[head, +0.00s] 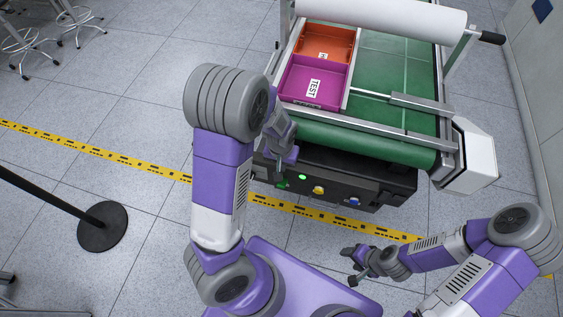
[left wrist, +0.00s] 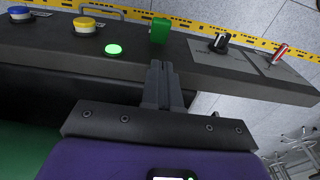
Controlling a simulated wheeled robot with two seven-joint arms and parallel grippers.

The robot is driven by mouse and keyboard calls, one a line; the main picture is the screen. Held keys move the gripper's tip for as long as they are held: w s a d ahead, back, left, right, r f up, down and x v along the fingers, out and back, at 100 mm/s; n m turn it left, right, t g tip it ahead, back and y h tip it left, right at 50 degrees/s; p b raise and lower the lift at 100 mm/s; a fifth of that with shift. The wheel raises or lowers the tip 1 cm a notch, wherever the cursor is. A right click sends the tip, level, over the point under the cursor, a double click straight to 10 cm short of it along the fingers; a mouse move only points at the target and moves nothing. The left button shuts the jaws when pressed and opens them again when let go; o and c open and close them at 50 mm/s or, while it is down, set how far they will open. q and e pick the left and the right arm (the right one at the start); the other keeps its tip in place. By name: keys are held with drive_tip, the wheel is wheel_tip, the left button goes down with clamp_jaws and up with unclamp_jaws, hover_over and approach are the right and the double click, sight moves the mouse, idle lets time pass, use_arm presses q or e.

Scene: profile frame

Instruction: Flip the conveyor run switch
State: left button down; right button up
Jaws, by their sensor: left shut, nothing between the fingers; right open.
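The black control panel (head: 385,190) runs along the near end of the conveyor. In the left wrist view it carries a green lever-like switch (left wrist: 160,31), a lit green lamp (left wrist: 114,49), a black knob (left wrist: 219,43) and a red-handled switch (left wrist: 280,52). I cannot read which is labelled run. My left gripper (head: 291,160) is above the panel's left part, shut and empty. In the left wrist view its closed fingertips (left wrist: 160,66) appear just below the green switch; whether they touch it is unclear. My right gripper (head: 349,265) is open and empty, away from the panel.
A yellow button (left wrist: 87,27) and a blue button (left wrist: 20,14) are also on the panel. An orange tray (head: 351,43) and a magenta tray (head: 297,82) sit on the green conveyor belt (head: 390,70). A black post base (head: 102,227) stands on the floor at left.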

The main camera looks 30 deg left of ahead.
sight(281, 184)
use_arm(q)
drive_tip(key=f, duration=0.2)
drive_tip(key=f+b, duration=0.1)
drive_tip(key=f, duration=0.1)
drive_tip(key=s+f+b, duration=0.1)
drive_tip(key=f, duration=0.1)
drive_tip(key=shift+d, duration=0.1)
drive_tip(key=shift+s+f+b, duration=0.3)
drive_tip(key=shift+f, duration=0.2)
use_arm(e)
wheel_tip(281, 184, down, 3)
drive_tip(key=shift+f, duration=0.15)
use_arm(q)
drive_tip(key=shift+d, duration=0.15)
